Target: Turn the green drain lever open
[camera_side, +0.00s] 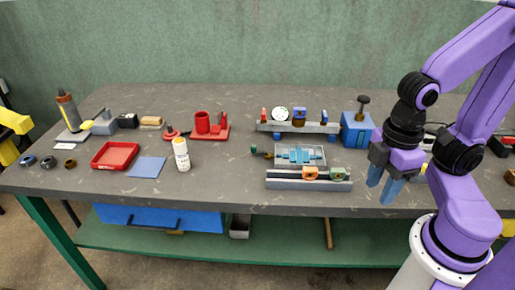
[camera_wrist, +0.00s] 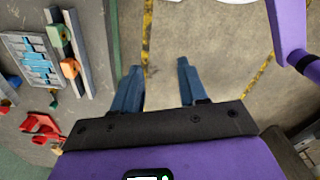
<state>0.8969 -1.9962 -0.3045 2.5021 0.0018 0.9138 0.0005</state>
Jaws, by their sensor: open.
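A small green lever (camera_side: 254,149) sticks out at the left end of a grey tray (camera_side: 324,157) with light-blue bars in it. In the wrist view a small green piece (camera_wrist: 53,104), which looks like the same lever, lies beside the lower end of the tray (camera_wrist: 8,42). Its exact angle is too small to tell. My gripper (camera_side: 382,184) is open and empty, with blue fingers pointing down, right of the tray near the table's front edge. In the wrist view the gripper (camera_wrist: 160,68) has only floor between its fingers, apart from the lever.
A grey rail (camera_side: 285,184) with an orange block (camera_side: 309,173) stands in front of the tray. Behind are a rack (camera_side: 290,128) with several small items and a blue box (camera_side: 356,131). A white bottle (camera_side: 182,155) and red tray (camera_side: 95,157) stand left.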

